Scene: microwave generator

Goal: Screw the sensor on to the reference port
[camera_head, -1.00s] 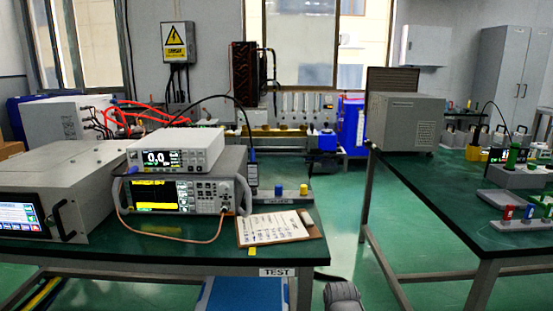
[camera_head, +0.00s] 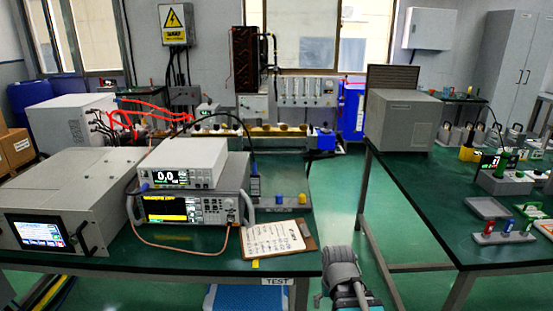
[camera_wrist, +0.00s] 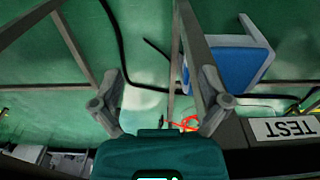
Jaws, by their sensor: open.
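The sensor (camera_head: 254,188) appears as a small dark upright body with a blue collar, at the right side of the stacked instruments. A black cable arches from it to the left side of the white power meter (camera_head: 182,164), which reads 0.0. I cannot make out the reference port for certain at this size. My gripper (camera_head: 342,268) is in front of and to the right of the bench, well apart from the sensor. In the wrist view my gripper (camera_wrist: 160,106) has its fingers spread with nothing between them, over the floor.
A second instrument (camera_head: 185,210) with an orange cable sits under the meter. A clipboard (camera_head: 270,240) lies near the bench's front edge. Blue and yellow caps stand on a small rack (camera_head: 290,207). A blue-topped stool (camera_wrist: 228,68) is below. An open aisle separates the two green benches.

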